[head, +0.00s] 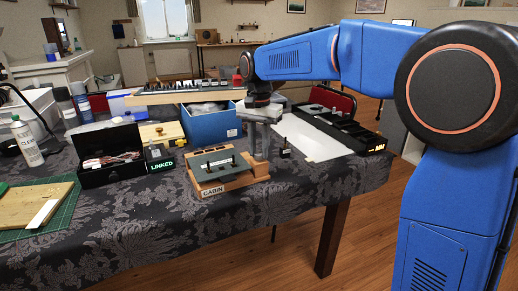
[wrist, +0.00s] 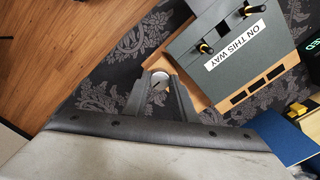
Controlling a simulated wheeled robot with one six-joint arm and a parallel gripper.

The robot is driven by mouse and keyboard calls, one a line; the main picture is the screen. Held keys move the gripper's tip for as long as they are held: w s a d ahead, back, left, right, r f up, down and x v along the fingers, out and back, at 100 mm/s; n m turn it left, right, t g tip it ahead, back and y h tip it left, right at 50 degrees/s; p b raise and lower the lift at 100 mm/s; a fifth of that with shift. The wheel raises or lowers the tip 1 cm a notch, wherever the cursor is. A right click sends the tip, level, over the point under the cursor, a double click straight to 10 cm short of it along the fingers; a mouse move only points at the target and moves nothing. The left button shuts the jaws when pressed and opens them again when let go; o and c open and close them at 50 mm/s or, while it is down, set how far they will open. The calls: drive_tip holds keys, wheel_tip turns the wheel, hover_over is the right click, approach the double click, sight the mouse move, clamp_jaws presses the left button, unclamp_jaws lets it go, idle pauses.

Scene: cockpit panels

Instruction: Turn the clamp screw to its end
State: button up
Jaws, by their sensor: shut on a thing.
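The clamp screw (wrist: 160,79) shows in the wrist view as a small pale round head with a dark line across it. It stands at the edge of the wooden CABIN stand (head: 213,190). My gripper (head: 259,153) points down at the right end of this stand. Its fingers are shut on the screw, one on each side, and in the wrist view my gripper (wrist: 160,88) frames the head. A dark grey panel (head: 217,163) with switches lies on the stand. The panel (wrist: 229,78) carries a white "ON THIS WAY" label. The screw's shaft is hidden.
A black box marked LINKED (head: 110,170) stands left of the stand, and a blue bin (head: 212,127) behind it. A long black tray (head: 345,132) and a white sheet (head: 312,140) lie to the right. The cloth in front of the stand is clear.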

sight(259, 153)
idle(0.3)
drive_tip(key=o, duration=1)
drive_tip(key=shift+o, duration=0.2)
drive_tip(key=shift+r, duration=0.1)
wheel_tip(259, 153, up, 17)
drive_tip(key=shift+r, duration=0.1)
